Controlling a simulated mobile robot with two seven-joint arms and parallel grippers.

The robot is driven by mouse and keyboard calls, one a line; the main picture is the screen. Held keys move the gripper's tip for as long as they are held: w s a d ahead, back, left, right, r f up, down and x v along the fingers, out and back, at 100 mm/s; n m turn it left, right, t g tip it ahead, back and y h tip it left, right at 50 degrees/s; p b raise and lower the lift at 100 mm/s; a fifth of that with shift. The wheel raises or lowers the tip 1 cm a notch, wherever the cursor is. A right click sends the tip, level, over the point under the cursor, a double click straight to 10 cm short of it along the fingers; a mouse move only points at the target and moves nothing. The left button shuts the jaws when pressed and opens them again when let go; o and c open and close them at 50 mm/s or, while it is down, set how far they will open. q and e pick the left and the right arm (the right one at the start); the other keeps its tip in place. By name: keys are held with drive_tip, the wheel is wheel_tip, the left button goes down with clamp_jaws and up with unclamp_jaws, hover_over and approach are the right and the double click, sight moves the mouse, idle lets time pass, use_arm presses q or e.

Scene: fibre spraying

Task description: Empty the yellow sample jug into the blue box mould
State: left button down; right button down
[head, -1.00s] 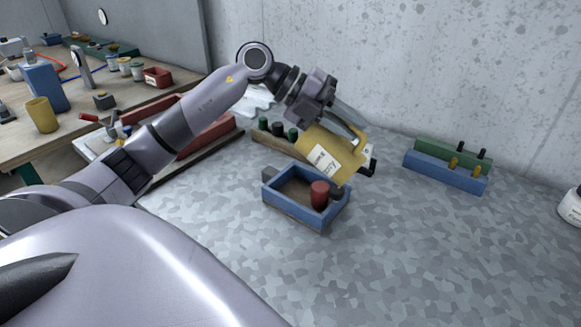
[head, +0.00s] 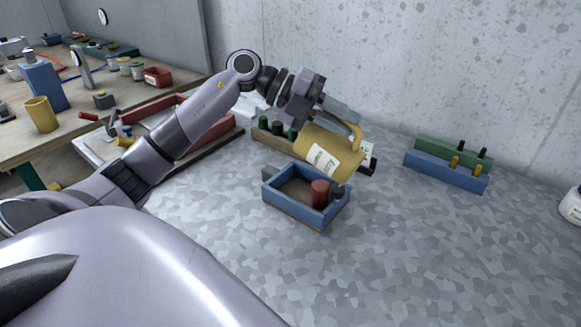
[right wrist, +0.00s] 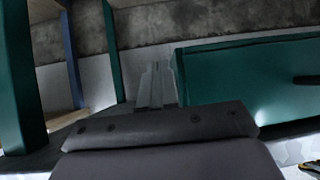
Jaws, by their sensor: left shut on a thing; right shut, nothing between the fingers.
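The yellow sample jug (head: 326,151), with a white label, hangs tilted well over onto its side, apart from and above the back right of the blue box mould (head: 288,206). My left gripper (head: 345,113) is shut on the jug at its handle side. The mould lies on the grey patterned surface. My right gripper (right wrist: 155,88) is shut and empty in the right wrist view.
A block with dark green knobs (head: 275,137) stands behind the mould. Blue and green bars with pegs (head: 445,170) lie by the wall. A red tray (head: 208,134) is at left, beyond my left arm. A green cabinet (right wrist: 245,80) is beside my right gripper.

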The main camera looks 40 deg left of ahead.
use_arm(q)
drive_tip(key=shift+a+f+h+b, duration=0.25)
drive_tip(key=shift+a+h+b, duration=0.2)
drive_tip(key=shift+b, duration=0.15)
drive_tip(key=shift+a+f+b, duration=0.15)
drive_tip(key=shift+a+b, duration=0.15)
drive_tip(key=shift+b, duration=0.05)
drive_tip(key=shift+s+a+f+n+h+b, duration=0.15)
drive_tip(key=shift+a+f+n+h+b, duration=0.25)
drive_tip(key=shift+a+b, duration=0.55)
drive_tip(key=shift+s+a+r+t+h+b, duration=0.1)
drive_tip(key=shift+a+r+t+h+b, duration=0.15)
drive_tip(key=shift+a+h, duration=0.2)
drive_tip(key=shift+a+r+t+h+b, duration=0.15)
drive_tip(key=shift+a+t+h+b, duration=0.1)
drive_tip(key=shift+a+t+h, duration=0.15)
drive_tip(key=shift+s+a+r+n+t+h+b, duration=0.15)
drive_tip(key=shift+a+n+t+h+b, duration=0.15)
drive_tip(key=shift+a, duration=0.2)
drive_tip(key=shift+a+r+n+t+h+b, duration=0.15)
drive_tip(key=shift+a+h+b, duration=0.1)
drive_tip(key=shift+a+h, duration=0.2)
drive_tip(key=shift+s+a+r+n+t+h+b, duration=0.1)
drive_tip(key=shift+a+n+h+b, duration=0.2)
drive_tip(key=shift+a, duration=0.2)
idle(0.7)
